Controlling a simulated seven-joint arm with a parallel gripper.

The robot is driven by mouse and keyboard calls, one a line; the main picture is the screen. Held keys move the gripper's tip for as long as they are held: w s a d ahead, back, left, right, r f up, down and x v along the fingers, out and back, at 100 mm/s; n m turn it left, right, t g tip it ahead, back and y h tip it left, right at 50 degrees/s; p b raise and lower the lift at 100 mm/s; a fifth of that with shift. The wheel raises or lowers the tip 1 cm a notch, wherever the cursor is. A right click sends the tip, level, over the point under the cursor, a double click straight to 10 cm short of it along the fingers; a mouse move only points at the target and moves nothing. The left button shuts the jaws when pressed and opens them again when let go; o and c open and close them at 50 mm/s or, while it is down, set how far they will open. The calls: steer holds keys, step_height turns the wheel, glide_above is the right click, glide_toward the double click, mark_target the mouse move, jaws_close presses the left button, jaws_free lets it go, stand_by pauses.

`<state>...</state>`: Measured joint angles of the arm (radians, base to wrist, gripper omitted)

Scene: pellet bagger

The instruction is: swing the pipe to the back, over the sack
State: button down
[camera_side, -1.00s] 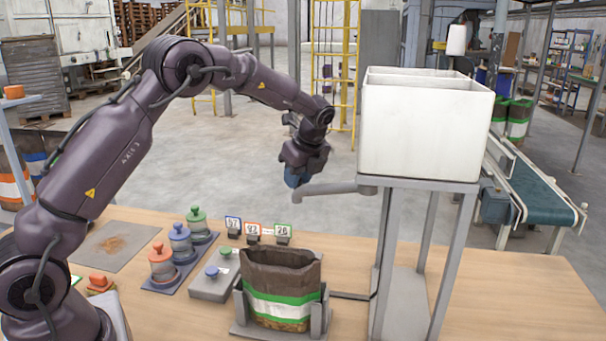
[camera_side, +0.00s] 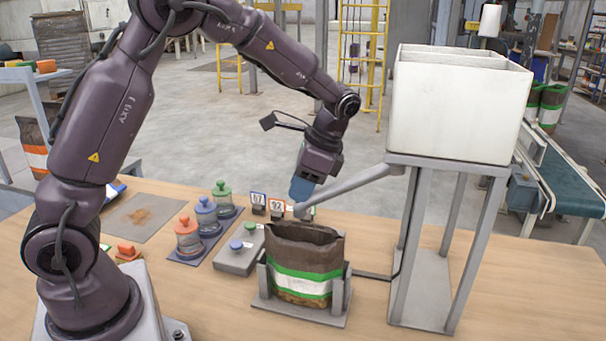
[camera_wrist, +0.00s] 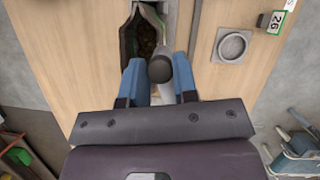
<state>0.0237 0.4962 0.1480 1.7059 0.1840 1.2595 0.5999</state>
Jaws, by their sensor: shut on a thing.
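The grey pipe (camera_side: 352,187) runs from under the white hopper (camera_side: 450,105) down to the left. Its free end shows as a dark round tip between my fingers in the wrist view (camera_wrist: 160,67). My gripper (camera_side: 300,192) has blue fingers, one on each side of the pipe near its end, and is shut on it. In the wrist view my gripper (camera_wrist: 160,85) covers the rest of the pipe. The brown sack (camera_side: 304,262) with green and white bands stands open in a grey holder (camera_side: 262,285).
Number cards (camera_side: 277,206) stand behind the sack. The hopper's grey stand (camera_side: 398,260) rises at the right. The front of the table (camera_side: 210,300) is clear.

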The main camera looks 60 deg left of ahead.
steer(key=shift+s+d+n+h, duration=0.2)
steer(key=shift+d+n, duration=0.25)
steer(key=shift+d, duration=0.25)
steer(key=shift+s+d+n+h, duration=0.2)
steer(key=shift+d+n, duration=0.2)
steer(key=shift+d, duration=0.3)
steer(key=shift+s+d+n+h, duration=0.1)
steer(key=shift+d+n+h, duration=0.1)
steer(key=shift+d+n, duration=0.4)
steer(key=shift+d, duration=0.2)
steer(key=c, duration=0.9)
jaws_free()
steer(key=shift+a, duration=0.1)
steer(key=v, duration=1.3)
steer(key=shift+w, duration=0.2)
steer(key=shift+f, duration=0.1)
